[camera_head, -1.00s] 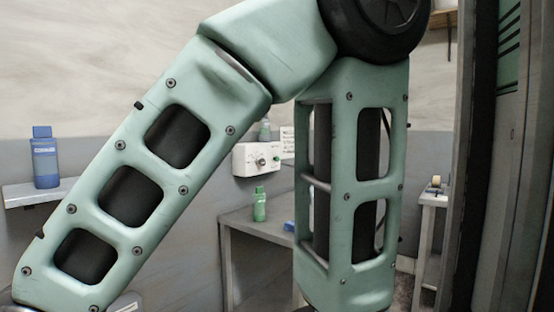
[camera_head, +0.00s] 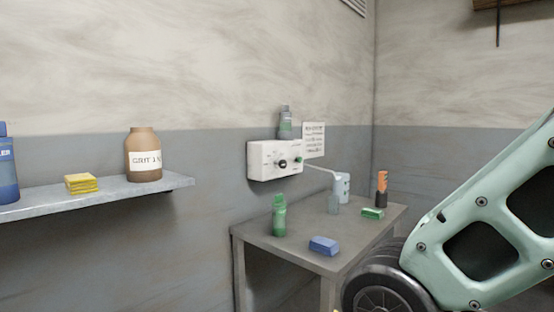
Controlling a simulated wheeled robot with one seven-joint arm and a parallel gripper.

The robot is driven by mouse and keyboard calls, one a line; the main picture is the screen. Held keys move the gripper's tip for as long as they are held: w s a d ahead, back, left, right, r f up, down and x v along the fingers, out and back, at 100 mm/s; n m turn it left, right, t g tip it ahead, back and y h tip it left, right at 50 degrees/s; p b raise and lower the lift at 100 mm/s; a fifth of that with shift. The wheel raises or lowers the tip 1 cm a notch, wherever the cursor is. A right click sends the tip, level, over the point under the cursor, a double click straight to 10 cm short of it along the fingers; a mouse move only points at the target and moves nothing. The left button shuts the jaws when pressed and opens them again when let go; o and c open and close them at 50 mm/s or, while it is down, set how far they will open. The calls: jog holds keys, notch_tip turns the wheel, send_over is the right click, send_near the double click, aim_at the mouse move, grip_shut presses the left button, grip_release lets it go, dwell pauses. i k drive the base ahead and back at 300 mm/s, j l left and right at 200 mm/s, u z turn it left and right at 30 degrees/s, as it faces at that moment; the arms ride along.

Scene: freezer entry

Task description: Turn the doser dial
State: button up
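The doser (camera_head: 262,169) is a white box on the grey lower wall, near the middle of the head view. Its dial (camera_head: 283,164) is a small dark knob on the front face. A green button or fitting (camera_head: 299,160) sits to the right of the dial. A grey-green bottle (camera_head: 285,122) stands upright on top of the box. A pale tube (camera_head: 318,168) runs from the box's right side down toward the table. My gripper is out of view; only links of my arm show at the lower right, apart from the doser.
A grey table (camera_head: 300,252) below the doser holds a green bottle (camera_head: 279,216), a blue block (camera_head: 324,245), a green sponge (camera_head: 372,213) and an orange-and-black item (camera_head: 382,188). A shelf (camera_head: 90,197) with a brown jar (camera_head: 144,155) and yellow sponges (camera_head: 81,183) juts out at left.

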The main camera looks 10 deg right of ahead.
aim_at(282, 164)
jog(key=i+l, duration=0.2)
jog(key=l, duration=0.15)
jog(key=i+l, duration=0.15)
jog(key=l, duration=0.2)
jog(key=i+l+u, duration=0.1)
jog(key=i+l, duration=0.25)
jog(key=l, duration=0.3)
jog(key=i+l, duration=0.2)
jog(key=l, duration=0.2)
jog(key=i+l, duration=0.15)
jog(key=l, duration=0.2)
jog(key=i+l+u, duration=0.1)
jog(key=l, duration=0.25)
jog(key=i, duration=0.05)
